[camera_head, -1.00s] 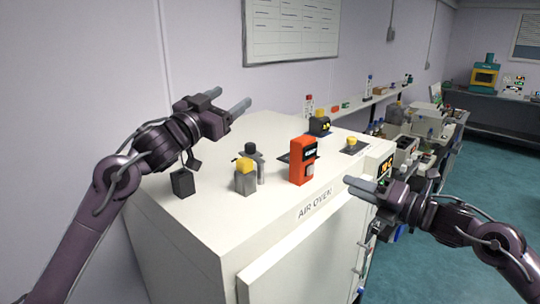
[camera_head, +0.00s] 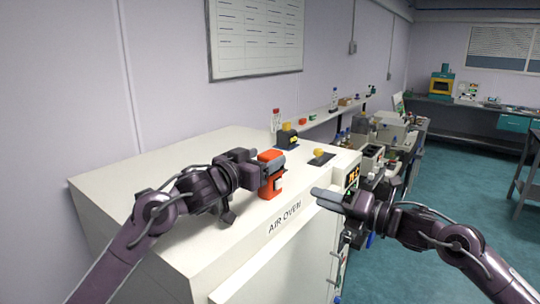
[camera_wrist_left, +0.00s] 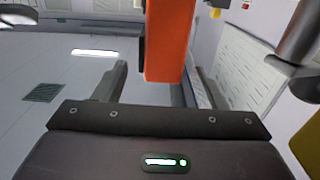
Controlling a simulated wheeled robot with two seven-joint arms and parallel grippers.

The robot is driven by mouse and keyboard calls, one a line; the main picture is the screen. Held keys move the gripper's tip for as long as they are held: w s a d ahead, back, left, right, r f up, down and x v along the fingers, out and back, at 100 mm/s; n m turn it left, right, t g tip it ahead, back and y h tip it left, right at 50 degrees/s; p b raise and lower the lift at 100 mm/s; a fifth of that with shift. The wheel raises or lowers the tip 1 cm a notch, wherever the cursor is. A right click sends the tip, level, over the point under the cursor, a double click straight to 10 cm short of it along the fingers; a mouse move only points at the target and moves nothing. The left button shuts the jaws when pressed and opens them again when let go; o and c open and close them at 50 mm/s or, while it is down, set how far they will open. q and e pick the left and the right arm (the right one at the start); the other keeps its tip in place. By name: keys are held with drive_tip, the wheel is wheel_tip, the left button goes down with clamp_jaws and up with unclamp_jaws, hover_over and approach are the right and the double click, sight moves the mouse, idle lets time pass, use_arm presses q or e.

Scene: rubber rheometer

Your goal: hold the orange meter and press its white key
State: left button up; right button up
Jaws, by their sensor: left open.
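The orange meter (camera_head: 270,190) stands upright on the white oven top, with a dark display area and a pale key (camera_head: 278,184) on its front. My left gripper (camera_head: 268,168) is at the meter, and its fingers cover part of the upper body. In the left wrist view, the orange body (camera_wrist_left: 167,45) stands between the two open fingers, with a visible gap on the left side; contact on the right is unclear. My right gripper (camera_head: 326,196) hovers empty beside the oven's front right edge, right of the meter; its jaw gap is not clear.
The air oven (camera_head: 130,180) has a clear top at the back left. A black device with a yellow top (camera_head: 287,134) and a yellow knob on a dark plate (camera_head: 319,154) stand behind the meter.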

sight(271, 153)
use_arm(q)
drive_tip(key=shift+x, duration=1.75)
drive_tip(key=c, duration=1.1)
drive_tip(key=shift+c, duration=0.4)
use_arm(e)
clamp_jaws()
drive_tip(key=shift+a, duration=0.1)
